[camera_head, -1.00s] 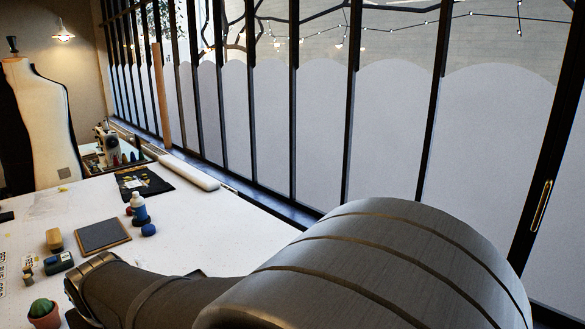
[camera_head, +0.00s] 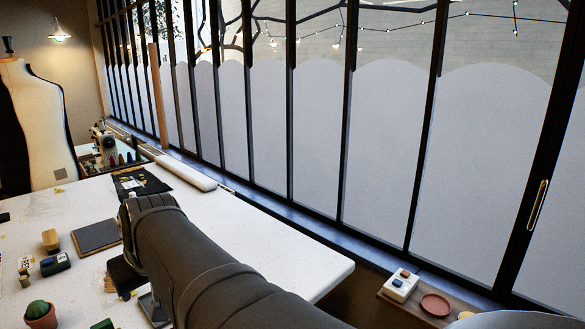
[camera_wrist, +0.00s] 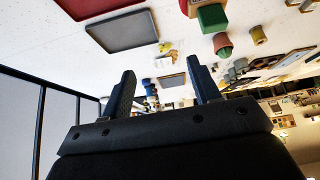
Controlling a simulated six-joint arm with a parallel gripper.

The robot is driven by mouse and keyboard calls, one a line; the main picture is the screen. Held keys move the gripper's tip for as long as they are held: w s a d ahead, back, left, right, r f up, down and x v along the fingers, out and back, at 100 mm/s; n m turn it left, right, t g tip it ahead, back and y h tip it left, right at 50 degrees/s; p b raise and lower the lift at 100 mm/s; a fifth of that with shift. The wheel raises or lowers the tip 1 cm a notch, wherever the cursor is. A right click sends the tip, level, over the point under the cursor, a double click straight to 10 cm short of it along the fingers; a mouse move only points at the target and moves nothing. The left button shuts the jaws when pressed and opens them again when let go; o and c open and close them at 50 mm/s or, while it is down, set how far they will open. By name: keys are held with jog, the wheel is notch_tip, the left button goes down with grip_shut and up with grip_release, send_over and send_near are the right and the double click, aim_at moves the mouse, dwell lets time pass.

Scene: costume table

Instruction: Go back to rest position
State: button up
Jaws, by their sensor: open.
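My gripper (camera_wrist: 162,80) shows in the wrist view with its two dark fingers spread apart and nothing between them. The fingers point out over the white work table (camera_wrist: 170,22), and no thing touches them. In the head view my arm reaches over the right part of the white table (camera_head: 250,243), and the gripper itself cannot be made out clearly there.
A grey pad (camera_head: 97,236), a dark blue box (camera_head: 55,264), a tan block (camera_head: 50,240) and a potted cactus (camera_head: 39,312) are left of my arm. A sewing machine (camera_head: 105,142) stands far back. A window wall (camera_head: 320,140) runs along the right.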

jog(key=w+a+r, duration=0.4)
jog(key=w+a, duration=0.3)
jog(key=a, duration=0.5)
jog(key=w+a+f+n, duration=0.1)
jog(key=w+a+f, duration=0.1)
jog(key=a, duration=1.2)
jog(key=shift+w+a+g, duration=0.15)
jog(key=shift+a+g, duration=0.05)
jog(key=shift+g, duration=0.2)
